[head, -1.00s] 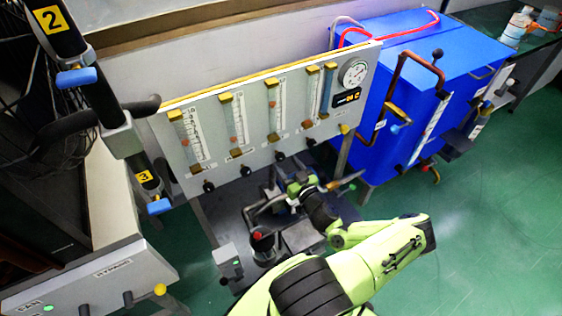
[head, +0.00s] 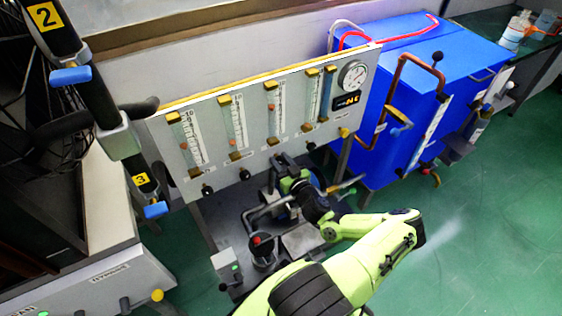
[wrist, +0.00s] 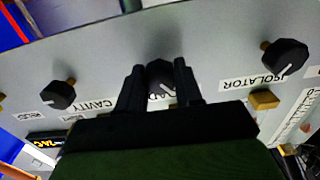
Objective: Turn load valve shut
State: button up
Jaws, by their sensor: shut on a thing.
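The load valve is a black knob (wrist: 161,78) on the grey panel, with a white pointer mark on its face. The label below it is partly hidden; "AD" shows. My gripper (wrist: 158,68) is shut on this knob, one dark finger on each side. In the head view my gripper (head: 285,165) is at the lower edge of the flow panel (head: 205,105), and it hides the knob there.
In the wrist view the CAVITY knob (wrist: 60,94) is to the left and the ISOLATOR knob (wrist: 285,57) to the right. A blue cabinet (head: 400,45) with copper pipe (head: 397,85) stands right of the panel. Pump gear (head: 262,250) sits below. Green floor is clear at right.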

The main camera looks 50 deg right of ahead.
jog(key=shift+r+m, duration=0.2)
jog(key=shift+m, duration=0.1)
jog(key=shift+m+p, duration=0.75)
jog(key=shift+m, duration=0.35)
jog(key=m+p, duration=0.1)
jog(key=m, duration=0.3)
jog(key=shift+d, duration=0.15)
jog(key=m+p, duration=0.1)
jog(key=m, duration=0.7)
jog(key=shift+d+f+m, duration=0.1)
jog(key=shift+m, duration=0.3)
jog(key=m, duration=0.4)
jog(key=shift+f, duration=0.1)
jog(key=m, duration=0.5)
jog(key=shift+s+f, duration=0.1)
jog(key=shift+m, duration=0.3)
